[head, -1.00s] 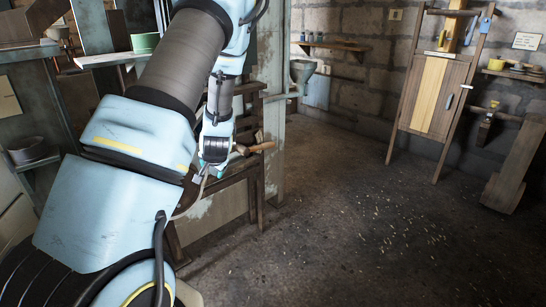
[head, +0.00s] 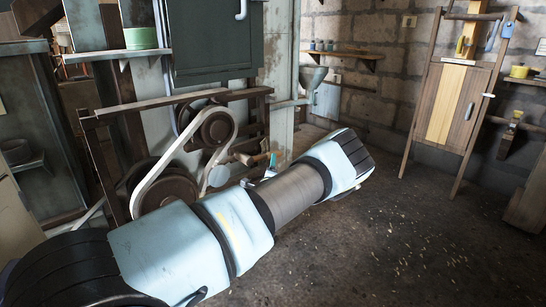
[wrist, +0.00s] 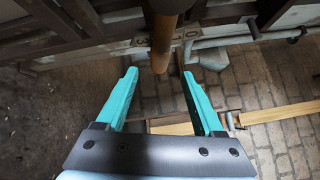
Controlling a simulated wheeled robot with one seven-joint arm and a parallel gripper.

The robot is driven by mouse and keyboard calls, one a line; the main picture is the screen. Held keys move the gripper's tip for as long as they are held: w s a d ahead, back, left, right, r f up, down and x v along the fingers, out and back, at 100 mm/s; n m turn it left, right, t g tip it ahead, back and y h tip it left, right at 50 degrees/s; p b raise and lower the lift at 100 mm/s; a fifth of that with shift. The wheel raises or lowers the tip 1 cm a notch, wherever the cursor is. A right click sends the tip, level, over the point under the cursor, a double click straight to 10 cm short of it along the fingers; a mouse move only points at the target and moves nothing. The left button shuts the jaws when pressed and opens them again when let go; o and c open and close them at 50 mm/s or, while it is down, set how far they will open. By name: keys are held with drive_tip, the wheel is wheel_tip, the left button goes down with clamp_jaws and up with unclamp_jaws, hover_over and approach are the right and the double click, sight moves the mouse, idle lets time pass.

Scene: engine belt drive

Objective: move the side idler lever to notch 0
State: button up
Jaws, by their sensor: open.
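The belt drive stands left of centre in the head view, with a pale belt (head: 178,150) around an upper pulley (head: 216,127) and a large lower pulley (head: 165,192). A wooden handle (head: 246,158), apparently the side idler lever's, sticks out right of the belt. In the wrist view a round wooden handle (wrist: 161,45) points down from the top, its end between the fingertips in the picture; I cannot tell whether it is between them in depth. My gripper (wrist: 160,76) is open, its teal fingers apart and apparently clear of the handle. The lever's notch cannot be read.
A dark cabinet (head: 218,35) hangs above the drive. A metal bar (wrist: 225,42) and the wooden frame (wrist: 60,50) run close to my gripper in the wrist view. A funnel (head: 312,76) stands behind. The floor (head: 390,225) at right is clear except for scattered chips.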

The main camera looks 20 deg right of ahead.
drive_tip(key=x, duration=0.8)
drive_tip(key=shift+c, duration=0.3)
clamp_jaws()
idle(1.0)
